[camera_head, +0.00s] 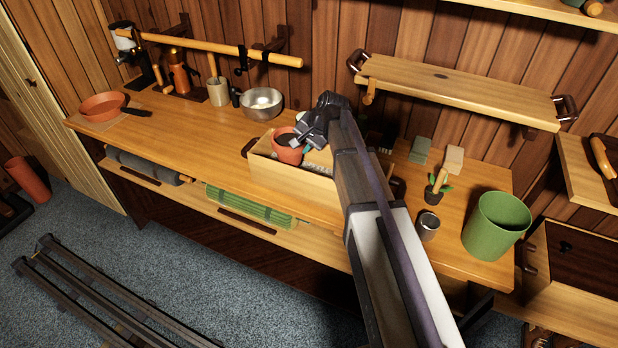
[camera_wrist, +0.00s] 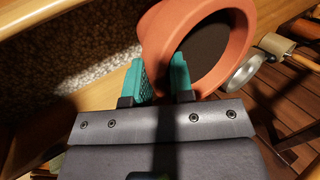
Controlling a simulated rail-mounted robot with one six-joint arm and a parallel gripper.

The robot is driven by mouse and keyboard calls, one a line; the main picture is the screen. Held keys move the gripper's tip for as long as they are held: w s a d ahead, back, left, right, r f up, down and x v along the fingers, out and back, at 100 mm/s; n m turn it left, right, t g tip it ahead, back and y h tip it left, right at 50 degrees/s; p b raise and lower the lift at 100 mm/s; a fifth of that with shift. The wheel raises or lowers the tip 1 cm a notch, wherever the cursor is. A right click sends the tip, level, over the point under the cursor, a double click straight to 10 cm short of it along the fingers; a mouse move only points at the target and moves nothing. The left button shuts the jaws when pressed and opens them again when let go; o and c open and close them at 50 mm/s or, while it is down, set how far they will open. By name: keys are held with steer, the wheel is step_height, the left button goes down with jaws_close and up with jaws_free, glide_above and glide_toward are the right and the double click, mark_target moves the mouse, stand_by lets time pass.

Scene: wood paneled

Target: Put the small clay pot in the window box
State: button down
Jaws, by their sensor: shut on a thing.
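The small clay pot (camera_head: 287,149) is orange-red with a dark inside. My gripper (camera_head: 304,141) is shut on its rim. In the wrist view the pot (camera_wrist: 153,38) has its wall between the two teal fingers (camera_wrist: 159,66), one finger inside the pot. The window box (camera_head: 290,181) is a long light wooden box with dark end handles, on the workbench. The pot is at the box's left end, over or within its opening; I cannot tell whether it touches the bottom. Pale speckled filling shows inside the box. My arm hides much of the box's right part.
A metal bowl (camera_head: 261,103) stands behind and left of the box. A small potted plant (camera_head: 435,192), a metal cup (camera_head: 428,227) and a green bucket (camera_head: 496,226) stand to the right. A wooden shelf (camera_head: 455,90) hangs above the bench. The left bench top is fairly clear.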

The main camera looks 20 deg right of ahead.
step_height(320, 180, down, 7)
steer(key=b, duration=0.4)
steer(key=shift+w+a+r+b, duration=0.1)
steer(key=shift+b, duration=0.3)
steer(key=shift+r, duration=0.25)
steer(key=shift+f, duration=0.15)
steer(key=c, duration=1)
jaws_free()
